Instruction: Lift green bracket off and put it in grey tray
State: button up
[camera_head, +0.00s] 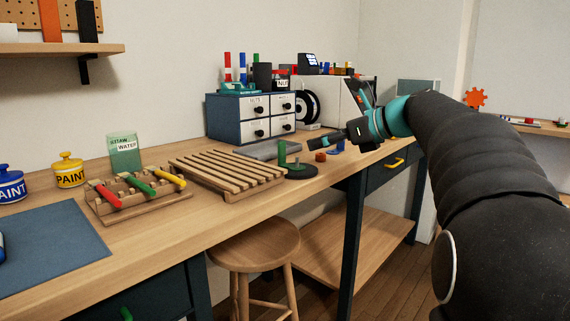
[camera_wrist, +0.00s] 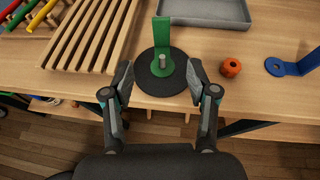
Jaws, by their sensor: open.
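The green bracket (camera_wrist: 162,45) stands on a round black plate (camera_wrist: 147,86), with a grey peg showing through its foot in the wrist view. It also shows small in the head view (camera_head: 283,153). My gripper (camera_wrist: 160,76) is open, with one finger on each side of the plate and the bracket's foot between them. I cannot tell whether either finger touches anything. The grey tray (camera_wrist: 205,24) lies behind the bracket and is empty where it shows. In the head view the tray (camera_head: 258,149) lies left of my gripper.
A slatted wooden rack (camera_wrist: 88,36) stands just left of the black plate. An orange nut (camera_wrist: 231,67) and a blue bracket (camera_wrist: 292,66) lie to the right. A drawer cabinet (camera_head: 250,117) stands behind the tray. The table's front edge is close to my gripper.

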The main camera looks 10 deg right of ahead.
aim_at(283, 152)
jog(key=b+x, duration=0.1)
jog(key=x, duration=1.2)
jog(key=shift+w, duration=0.1)
jog(key=shift+d, duration=0.1)
grip_shut()
